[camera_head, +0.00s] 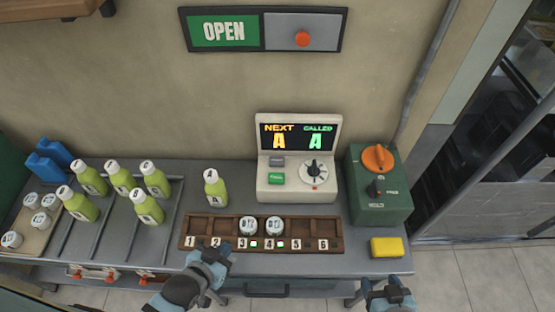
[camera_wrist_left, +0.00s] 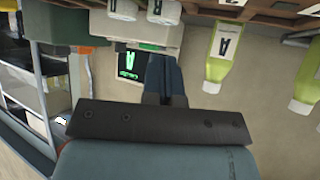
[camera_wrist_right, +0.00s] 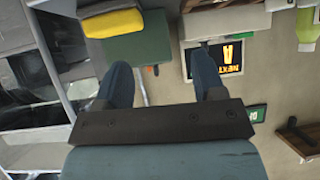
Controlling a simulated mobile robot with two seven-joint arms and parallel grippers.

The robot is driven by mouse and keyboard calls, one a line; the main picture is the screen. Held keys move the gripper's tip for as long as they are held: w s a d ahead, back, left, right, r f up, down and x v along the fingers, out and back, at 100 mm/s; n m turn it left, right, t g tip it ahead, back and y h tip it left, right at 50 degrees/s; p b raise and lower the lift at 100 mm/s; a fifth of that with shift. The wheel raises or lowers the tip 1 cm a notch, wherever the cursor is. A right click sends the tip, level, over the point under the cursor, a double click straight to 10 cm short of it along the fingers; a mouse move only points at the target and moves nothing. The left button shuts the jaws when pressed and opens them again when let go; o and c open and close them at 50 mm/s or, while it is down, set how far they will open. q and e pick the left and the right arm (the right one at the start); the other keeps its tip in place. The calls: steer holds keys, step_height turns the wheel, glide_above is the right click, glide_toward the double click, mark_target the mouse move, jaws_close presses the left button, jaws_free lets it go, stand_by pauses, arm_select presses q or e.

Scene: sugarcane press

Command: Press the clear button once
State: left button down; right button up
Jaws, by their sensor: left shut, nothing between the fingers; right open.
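The call console (camera_head: 299,192) stands against the wall at the back of the counter. Its screen (camera_head: 298,138) reads NEXT A and CALLED A. On its front are a grey button (camera_head: 277,161), a green button (camera_head: 276,179) and a black dial (camera_head: 314,170). The button labels are too small to read, so I cannot tell which is clear. My left gripper (camera_head: 214,253) is shut and empty, near the front of the numbered rack; its closed fingers show in the left wrist view (camera_wrist_left: 165,78). My right gripper (camera_head: 388,288) is open and empty at the counter's front right; its spread fingers show in the right wrist view (camera_wrist_right: 163,80).
A wooden numbered rack (camera_head: 210,228) holds two white-lidded items (camera_head: 248,226). A bottle marked A (camera_head: 214,188) stands behind it. Several more bottles (camera_head: 120,179) stand at left. A green machine (camera_head: 379,190) and yellow sponge (camera_head: 387,247) are at right. An OPEN sign (camera_head: 224,31) hangs above.

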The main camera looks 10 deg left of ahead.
steer(key=shift+o, duration=1)
steer(key=shift+d+r+p, duration=0.15)
steer(key=shift+r+p, duration=0.35)
steer(key=shift+p, duration=0.05)
arm_select(q)
steer(key=w+d+r+m+h, duration=0.45)
steer(key=w+m, duration=0.25)
steer(key=m, duration=0.5)
steer(key=w+d+r+m+g+h+p, duration=0.1)
steer(key=w+d+r+m+h, duration=0.35)
steer(key=m, duration=0.75)
steer(key=w+d+r+m+h, duration=0.2)
steer(key=w+d+r+m, duration=0.3)
steer(key=w+m, duration=0.5)
steer(key=w+a+f+m+g+y, duration=0.1)
steer(key=w+a+m+y, duration=0.2)
steer(key=m, duration=0.5)
steer(key=w+a+f+m+g+y+p, duration=0.1)
steer(key=w+a+m+g+y, duration=0.1)
steer(key=w+a+m+y, duration=0.2)
steer(key=w+m+y, duration=0.1)
steer(key=w+m, duration=0.2)
steer(key=m, duration=0.1)
arm_select(e)
steer(key=shift+s+d+r, duration=0.1)
steer(key=shift+d+r, duration=0.15)
steer(key=shift+r, duration=0.8)
steer(key=shift+f, duration=0.1)
